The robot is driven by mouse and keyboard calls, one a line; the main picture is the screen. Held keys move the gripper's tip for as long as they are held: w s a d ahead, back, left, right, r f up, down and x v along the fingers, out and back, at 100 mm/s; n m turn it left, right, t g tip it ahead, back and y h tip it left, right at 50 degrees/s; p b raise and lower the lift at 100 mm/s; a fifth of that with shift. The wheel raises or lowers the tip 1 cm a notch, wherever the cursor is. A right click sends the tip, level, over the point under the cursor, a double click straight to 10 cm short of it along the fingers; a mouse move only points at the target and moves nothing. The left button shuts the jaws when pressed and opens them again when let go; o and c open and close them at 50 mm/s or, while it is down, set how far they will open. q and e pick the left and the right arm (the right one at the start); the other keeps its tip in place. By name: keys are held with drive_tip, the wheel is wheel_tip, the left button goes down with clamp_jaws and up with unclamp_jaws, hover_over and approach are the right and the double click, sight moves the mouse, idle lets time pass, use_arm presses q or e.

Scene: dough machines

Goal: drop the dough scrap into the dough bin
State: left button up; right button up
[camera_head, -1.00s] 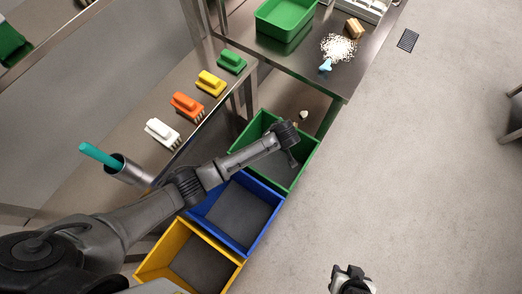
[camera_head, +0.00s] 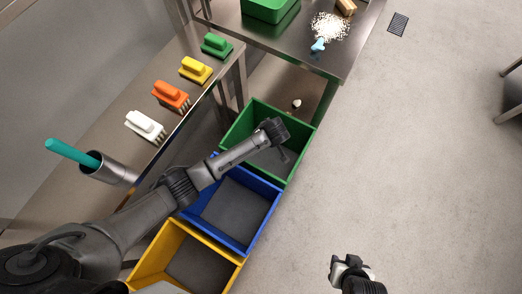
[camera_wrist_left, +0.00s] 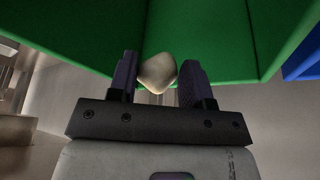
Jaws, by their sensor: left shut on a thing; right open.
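The dough scrap, a small pale lump (camera_wrist_left: 157,74), sits between the fingers of my left gripper (camera_wrist_left: 159,64) in the left wrist view. The gripper is shut on it. In the head view my left arm reaches over the green bin (camera_head: 241,120), with its wrist above the bin's opening; the scrap in the fingers cannot be made out there. The green bin's wall also fills the upper part of the left wrist view (camera_wrist_left: 225,35). My right gripper (camera_head: 346,262) is open and empty over the floor at the lower middle.
A blue bin (camera_head: 262,232) and a yellow bin (camera_head: 150,262) stand in line with the green one. A small whitish lump (camera_head: 297,104) lies beyond the green bin. A steel table with brushes (camera_head: 170,96) runs along the left.

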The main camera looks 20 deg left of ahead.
use_arm(q)
drive_tip(key=o, duration=1.1)
drive_tip(key=shift+c, duration=0.2)
drive_tip(key=shift+r, duration=0.1)
drive_tip(key=p+v, duration=0.5)
drive_tip(key=v, duration=0.8)
drive_tip(key=shift+r, duration=0.3)
drive_tip(key=shift+s+d, duration=0.1)
